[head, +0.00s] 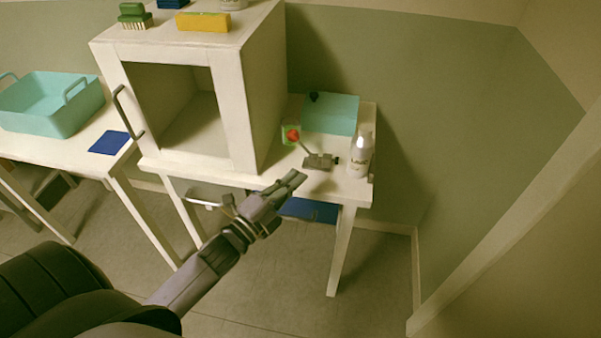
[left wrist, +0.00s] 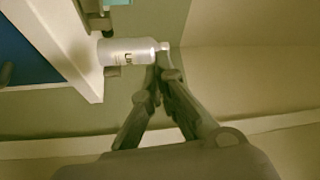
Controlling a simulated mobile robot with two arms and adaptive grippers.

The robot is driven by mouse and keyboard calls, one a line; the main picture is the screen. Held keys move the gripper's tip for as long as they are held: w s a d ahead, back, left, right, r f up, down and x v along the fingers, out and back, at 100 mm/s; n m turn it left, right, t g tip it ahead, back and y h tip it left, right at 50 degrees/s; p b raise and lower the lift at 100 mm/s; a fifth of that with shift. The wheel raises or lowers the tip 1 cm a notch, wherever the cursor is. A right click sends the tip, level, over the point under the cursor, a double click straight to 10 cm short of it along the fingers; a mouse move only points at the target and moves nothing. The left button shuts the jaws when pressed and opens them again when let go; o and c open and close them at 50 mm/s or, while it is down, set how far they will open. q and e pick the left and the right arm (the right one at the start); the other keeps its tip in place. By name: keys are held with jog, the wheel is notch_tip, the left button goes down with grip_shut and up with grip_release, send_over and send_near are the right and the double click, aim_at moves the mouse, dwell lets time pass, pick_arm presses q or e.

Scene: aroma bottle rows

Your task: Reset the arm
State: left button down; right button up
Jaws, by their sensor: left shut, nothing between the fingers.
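My left gripper (head: 293,183) is shut and empty in the head view. It is in front of the white table's front edge, its fingers pointing up and to the right. In the left wrist view its fingers (left wrist: 159,75) meet at the tips, and a white bottle (left wrist: 128,51) shows just beyond them. In the head view this white bottle (head: 360,157) stands upright at the right end of the white table (head: 345,187). My right gripper is not in view.
A teal basket (head: 50,103) sits on the left table.

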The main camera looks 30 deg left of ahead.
pick_arm(q)
jog(key=s+f+n+g+y, duration=0.5)
jog(key=s+f+n+g, duration=0.25)
jog(key=f+n, duration=0.2)
jog(key=s+d+f+n+g, duration=0.2)
jog(key=s+n+g, duration=0.15)
jog(key=s, duration=0.35)
jog(key=s+d+f+n+g, duration=0.1)
jog(key=s+d+n+g, duration=0.2)
jog(key=s, duration=0.5)
notch_tip(320, 180, down, 26)
jog(key=s+f+g, duration=0.1)
jog(key=s+g, duration=0.1)
jog(key=g, duration=0.1)
jog(key=s+a+f, duration=0.2)
jog(key=s+f, duration=0.5)
jog(key=s, duration=0.1)
jog(key=s+a+f+g, duration=0.1)
jog(key=s+f, duration=0.7)
jog(key=shift+a+f, duration=0.3)
jog(key=shift+a, duration=0.05)
jog(key=shift+s, duration=0.1)
